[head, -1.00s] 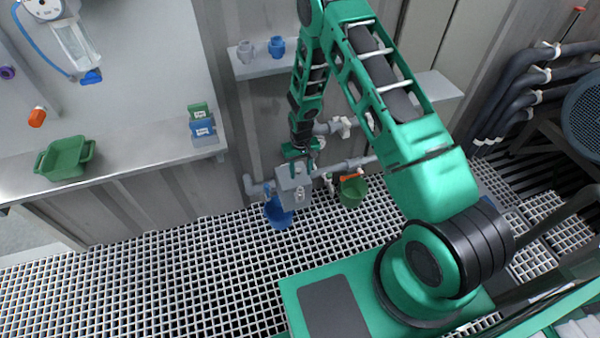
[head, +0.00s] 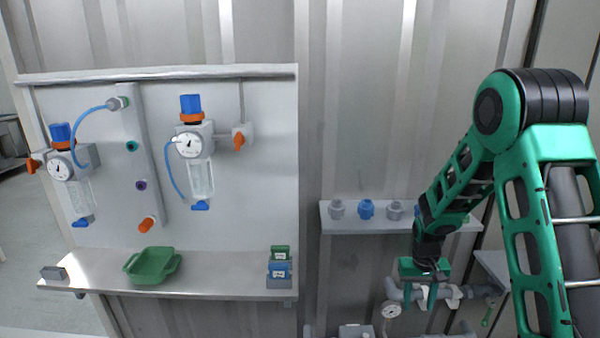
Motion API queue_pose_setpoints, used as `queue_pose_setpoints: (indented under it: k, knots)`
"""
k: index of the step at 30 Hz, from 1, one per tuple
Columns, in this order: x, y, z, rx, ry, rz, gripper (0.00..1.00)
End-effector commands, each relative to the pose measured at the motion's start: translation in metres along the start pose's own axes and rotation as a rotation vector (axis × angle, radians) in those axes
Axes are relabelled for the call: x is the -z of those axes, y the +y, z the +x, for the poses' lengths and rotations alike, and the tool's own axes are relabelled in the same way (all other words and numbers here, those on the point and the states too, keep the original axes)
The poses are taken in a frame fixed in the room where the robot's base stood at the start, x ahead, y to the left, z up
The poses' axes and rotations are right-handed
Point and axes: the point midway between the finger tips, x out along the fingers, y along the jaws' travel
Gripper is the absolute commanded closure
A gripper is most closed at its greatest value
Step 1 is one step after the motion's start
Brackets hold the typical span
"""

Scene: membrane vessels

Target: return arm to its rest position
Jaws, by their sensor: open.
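My green and black arm (head: 553,235) comes down from the right side of the head view and bends back left. My gripper (head: 421,295) hangs at its end with the fingers pointing down. It is open, with a gap between the fingers and nothing seen held. It shows just below the small wall shelf, in front of grey pipework in the picture. I cannot tell how far it is from the pipes.
The small shelf (head: 464,226) carries grey and blue fittings (head: 366,209). On the left, a panel with two vessels (head: 200,178) stands above a bench (head: 215,284) with a green tray (head: 150,270) and small boxes (head: 279,270).

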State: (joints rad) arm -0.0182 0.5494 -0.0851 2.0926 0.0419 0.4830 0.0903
Motion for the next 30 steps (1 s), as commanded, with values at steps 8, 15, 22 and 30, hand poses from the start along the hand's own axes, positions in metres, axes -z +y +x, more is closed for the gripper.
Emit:
queue_pose_setpoints:
  k: [8,15,22,30]
  knots:
    - [-0.053,0.060,-0.091,-0.014,0.000,0.098,0.58]
    - [-0.117,0.099,-0.151,-0.010,-0.008,0.181,0.58]
    - [-0.187,0.124,-0.192,0.010,-0.016,0.261,0.58]
    - [-0.273,0.137,-0.219,0.051,-0.027,0.346,0.58]
